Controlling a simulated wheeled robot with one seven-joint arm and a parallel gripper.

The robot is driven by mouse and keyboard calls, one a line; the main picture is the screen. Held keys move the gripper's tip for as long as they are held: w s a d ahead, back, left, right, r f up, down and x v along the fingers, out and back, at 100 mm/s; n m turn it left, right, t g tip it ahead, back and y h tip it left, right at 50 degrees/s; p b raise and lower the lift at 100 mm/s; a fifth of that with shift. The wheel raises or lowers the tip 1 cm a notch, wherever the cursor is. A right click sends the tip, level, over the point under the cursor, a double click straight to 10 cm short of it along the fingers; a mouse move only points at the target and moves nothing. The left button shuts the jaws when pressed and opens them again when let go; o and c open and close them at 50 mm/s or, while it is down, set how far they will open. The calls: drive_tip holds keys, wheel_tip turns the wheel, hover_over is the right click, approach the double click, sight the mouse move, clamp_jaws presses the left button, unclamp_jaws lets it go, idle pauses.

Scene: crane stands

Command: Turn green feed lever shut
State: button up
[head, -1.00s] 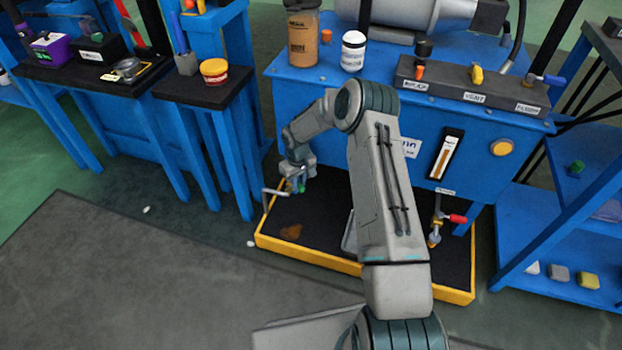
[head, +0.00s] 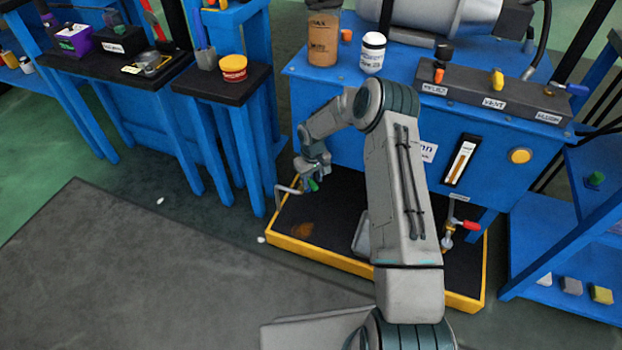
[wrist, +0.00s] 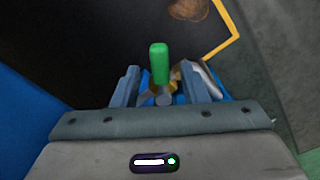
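The green feed lever (wrist: 160,62) stands out between the fingers of my gripper (wrist: 160,88) in the wrist view. The fingers are apart, with a gap on each side of the lever; I cannot tell whether either touches it. In the head view my gripper (head: 314,172) is low at the left front of the blue tank (head: 400,130), above the yellow-rimmed tray. The green lever (head: 313,185) shows as a small patch just under it. The valve body behind the lever is mostly hidden by my gripper and wrist.
The yellow-rimmed black tray (head: 335,262) lies below, with a brown patch (head: 303,230). A bent metal rod (head: 287,190) is just left of my gripper. A red-handled valve (head: 464,225) is right of my arm. A blue stand (head: 235,140) stands left; the floor in front is open.

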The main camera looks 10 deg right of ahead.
sight(312, 182)
wheel_tip(312, 182, up, 13)
drive_tip(key=p, duration=0.4)
